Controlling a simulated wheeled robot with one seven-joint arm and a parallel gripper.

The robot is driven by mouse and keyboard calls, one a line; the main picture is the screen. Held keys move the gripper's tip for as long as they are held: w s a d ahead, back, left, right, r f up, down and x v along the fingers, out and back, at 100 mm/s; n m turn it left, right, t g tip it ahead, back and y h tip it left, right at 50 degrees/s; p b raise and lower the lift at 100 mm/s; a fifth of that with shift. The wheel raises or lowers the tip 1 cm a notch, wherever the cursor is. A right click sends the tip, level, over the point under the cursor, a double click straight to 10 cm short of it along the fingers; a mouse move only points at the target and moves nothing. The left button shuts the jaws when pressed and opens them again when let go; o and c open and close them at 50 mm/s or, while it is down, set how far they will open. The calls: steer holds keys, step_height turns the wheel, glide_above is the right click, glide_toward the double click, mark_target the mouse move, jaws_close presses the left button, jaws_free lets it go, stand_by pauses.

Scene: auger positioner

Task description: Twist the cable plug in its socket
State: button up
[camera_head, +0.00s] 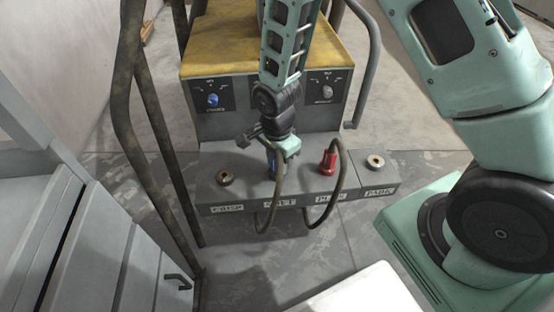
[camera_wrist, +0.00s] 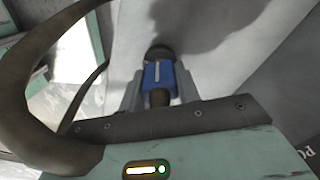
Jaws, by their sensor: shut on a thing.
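A blue cable plug (camera_wrist: 158,73) sits between the two fingers of my gripper (camera_wrist: 159,84) in the wrist view, and the jaws are shut on it. Its dark end points away from the wrist camera. In the head view my gripper (camera_head: 275,163) is over the second position of the grey socket box (camera_head: 260,204), and only a sliver of blue shows below it. The socket under this plug is hidden, so I cannot tell how deep the plug sits.
A red plug (camera_head: 328,160) stands close on the right, with its own hanging cable. Bare sockets are at the left end (camera_head: 223,177) and right end (camera_head: 375,161). Behind is a yellow-topped cabinet (camera_head: 215,60) with knobs. Metal posts (camera_head: 150,120) stand on the left.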

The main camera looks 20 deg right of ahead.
steer(key=m+p, duration=0.1)
steer(key=m, duration=0.2)
steer(key=shift+m, duration=0.4)
steer(key=o, duration=1.1)
steer(key=shift+o, duration=0.2)
step_height(320, 180, up, 18)
steer(key=f+p, duration=0.1)
steer(key=p, duration=0.5)
steer(key=s+a+r+n, duration=0.3)
steer(key=s+r+n, duration=0.3)
steer(key=s+n, duration=0.55)
steer(key=s+a+r+n, duration=0.3)
steer(key=s+r+n, duration=0.45)
steer(key=n, duration=0.75)
step_height(320, 180, up, 19)
steer(key=p, duration=1.9)
steer(key=shift+s+a+y+p, duration=0.2)
steer(key=shift+s+y+p, duration=0.1)
steer(key=shift+s, duration=0.15)
